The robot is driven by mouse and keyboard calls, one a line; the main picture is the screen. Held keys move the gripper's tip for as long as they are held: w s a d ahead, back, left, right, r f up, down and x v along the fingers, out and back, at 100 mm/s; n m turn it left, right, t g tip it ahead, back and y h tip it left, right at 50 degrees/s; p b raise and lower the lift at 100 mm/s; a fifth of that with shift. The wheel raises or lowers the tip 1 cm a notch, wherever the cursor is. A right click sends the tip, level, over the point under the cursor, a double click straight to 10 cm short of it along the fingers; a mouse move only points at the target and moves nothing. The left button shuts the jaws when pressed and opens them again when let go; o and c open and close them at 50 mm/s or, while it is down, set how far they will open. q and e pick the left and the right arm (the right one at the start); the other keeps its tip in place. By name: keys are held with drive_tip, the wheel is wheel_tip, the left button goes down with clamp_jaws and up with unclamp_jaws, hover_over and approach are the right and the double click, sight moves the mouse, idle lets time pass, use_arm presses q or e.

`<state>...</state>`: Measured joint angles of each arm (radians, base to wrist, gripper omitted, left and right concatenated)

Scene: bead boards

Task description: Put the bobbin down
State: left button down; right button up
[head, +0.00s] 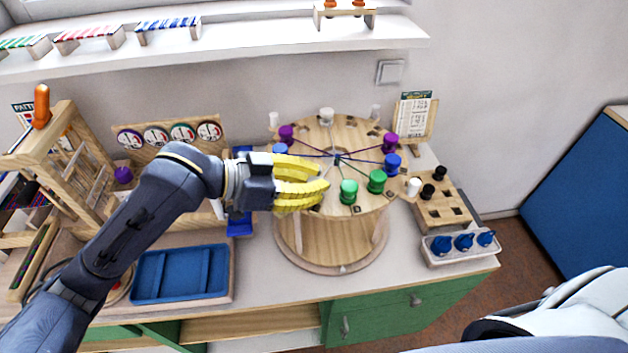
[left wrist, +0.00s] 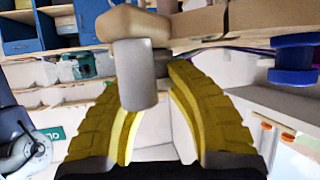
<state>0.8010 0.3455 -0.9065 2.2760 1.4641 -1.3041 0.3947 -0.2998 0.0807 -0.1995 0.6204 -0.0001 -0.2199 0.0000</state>
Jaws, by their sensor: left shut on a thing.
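My left gripper (head: 318,181), with yellow fingers, is over the front left of the round wooden stand (head: 331,257). In the left wrist view its fingers close around a grey-white bobbin (left wrist: 138,78). A wooden piece (left wrist: 134,23) lies against the bobbin's end in that view; whether they touch is unclear. In the head view the fingers hide the held bobbin. On the stand's top are purple bobbins (head: 390,143), green bobbins (head: 376,181), blue bobbins (head: 392,162) and a white one (head: 326,117), with threads meeting at the middle. My right gripper is out of view.
A wooden block (head: 445,211) with black and white bobbins and a tray of blue pieces (head: 463,243) stand right of the stand. A blue tray (head: 180,274) and wooden rack (head: 70,165) are on the left. A sign (head: 413,115) stands behind.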

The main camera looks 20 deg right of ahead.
use_arm(q)
drive_tip(key=shift+f, duration=0.1)
drive_tip(key=c, duration=1.4)
unclamp_jaws()
drive_tip(key=shift+o, duration=0.2)
drive_tip(key=shift+a+r, duration=0.15)
drive_tip(key=shift+r, duration=0.05)
drive_tip(key=v, duration=1.1)
drive_tip(key=shift+a+r, duration=0.2)
drive_tip(key=shift+a, duration=0.1)
